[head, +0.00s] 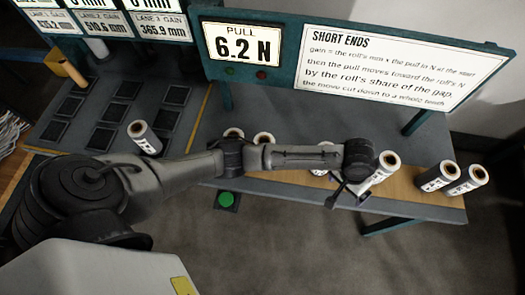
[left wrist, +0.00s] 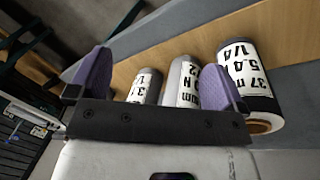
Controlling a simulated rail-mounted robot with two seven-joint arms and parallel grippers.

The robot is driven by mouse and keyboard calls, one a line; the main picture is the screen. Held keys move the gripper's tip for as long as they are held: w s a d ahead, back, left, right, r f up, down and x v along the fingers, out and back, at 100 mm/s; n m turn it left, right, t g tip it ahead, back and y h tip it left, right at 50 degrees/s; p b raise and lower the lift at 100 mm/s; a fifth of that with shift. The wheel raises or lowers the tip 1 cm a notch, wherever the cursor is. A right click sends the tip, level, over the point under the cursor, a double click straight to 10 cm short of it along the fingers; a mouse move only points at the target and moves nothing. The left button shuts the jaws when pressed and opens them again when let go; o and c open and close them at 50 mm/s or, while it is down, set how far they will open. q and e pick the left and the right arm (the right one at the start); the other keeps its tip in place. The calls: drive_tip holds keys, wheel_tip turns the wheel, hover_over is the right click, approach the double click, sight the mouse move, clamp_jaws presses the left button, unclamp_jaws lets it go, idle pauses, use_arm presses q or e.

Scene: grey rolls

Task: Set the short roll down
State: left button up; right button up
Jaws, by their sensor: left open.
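My left gripper (head: 350,193) is open over the wooden strip on the right part of the bench. In the left wrist view its two purple finger pads (left wrist: 158,72) stand wide apart. A small roll (left wrist: 146,86) and a larger roll (left wrist: 181,82) show beyond the palm, between the pads. A bigger labelled roll (left wrist: 247,78) stands outside the right pad. In the head view a white-topped roll (head: 387,163) stands beside the gripper, and another roll (head: 319,172) is partly hidden by my arm. I cannot tell which is the short roll. My right gripper is out of view.
Two rolls (head: 451,178) stand at the right end of the wooden strip (head: 410,191). Two more stand partly behind my arm. The panel (head: 241,46) reads "PULL 6.2 N". A green button (head: 227,199) is below.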

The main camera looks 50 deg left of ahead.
use_arm(q)
drive_tip(key=s+f+m+h, duration=0.1)
drive_tip(key=s+f, duration=0.3)
drive_tip(key=s, duration=0.3)
drive_tip(key=s+a+t+y, duration=0.1)
drive_tip(key=s+a, duration=0.6)
drive_tip(key=s, duration=0.3)
drive_tip(key=s+a+m+t+y, duration=0.1)
drive_tip(key=s+a+t+y, duration=0.1)
drive_tip(key=s+a, duration=0.6)
drive_tip(key=s, duration=0.3)
drive_tip(key=shift+a+f, duration=0.2)
drive_tip(key=shift+f, duration=0.2)
drive_tip(key=shift+s+r, duration=0.1)
